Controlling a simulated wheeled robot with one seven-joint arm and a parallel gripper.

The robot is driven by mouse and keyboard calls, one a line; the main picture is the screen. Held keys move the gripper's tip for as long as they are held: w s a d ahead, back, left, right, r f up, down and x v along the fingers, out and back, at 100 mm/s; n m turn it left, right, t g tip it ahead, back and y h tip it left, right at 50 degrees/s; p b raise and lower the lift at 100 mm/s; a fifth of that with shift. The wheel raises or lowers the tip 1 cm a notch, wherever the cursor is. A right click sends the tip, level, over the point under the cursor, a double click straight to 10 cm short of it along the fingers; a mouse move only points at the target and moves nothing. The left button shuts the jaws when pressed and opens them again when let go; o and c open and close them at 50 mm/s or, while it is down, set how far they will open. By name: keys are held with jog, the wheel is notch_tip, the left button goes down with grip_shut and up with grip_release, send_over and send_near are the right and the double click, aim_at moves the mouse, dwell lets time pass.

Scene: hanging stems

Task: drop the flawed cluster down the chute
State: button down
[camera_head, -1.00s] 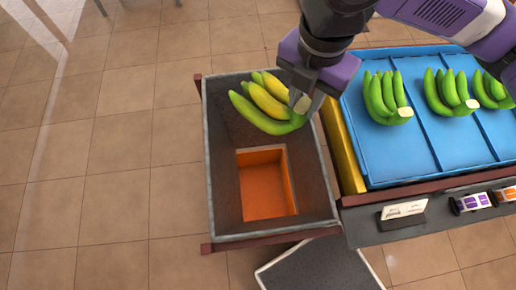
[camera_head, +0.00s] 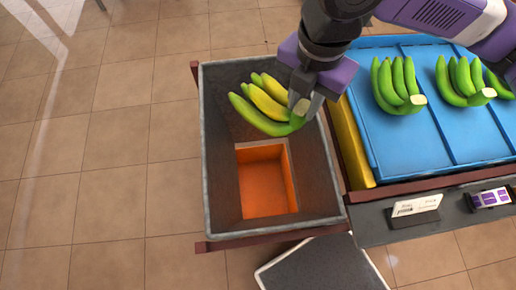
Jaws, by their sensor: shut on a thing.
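My gripper (camera_head: 302,103) is shut on the crown of a banana cluster (camera_head: 265,108) with yellow and green fingers. The cluster hangs to the left of the gripper, over the upper part of a grey bin (camera_head: 222,190). The chute opening (camera_head: 265,182) is a square orange-lined hole in the bin's floor, below the cluster in the picture. The cluster's crown is partly hidden by the jaws. I cannot tell how high the cluster is above the bin floor.
A blue tray (camera_head: 378,150) with green clusters (camera_head: 398,85) stands to the right, past a yellow strip (camera_head: 350,145). A white label card (camera_head: 416,205) and a purple-and-white item (camera_head: 490,198) sit along the front ledge. Tiled floor (camera_head: 100,150) lies open at left.

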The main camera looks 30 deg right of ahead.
jog(key=shift+r, duration=0.1)
jog(key=c, duration=1.1)
grip_release()
jog(key=shift+o, duration=0.2)
jog(key=shift+r, duration=3.85)
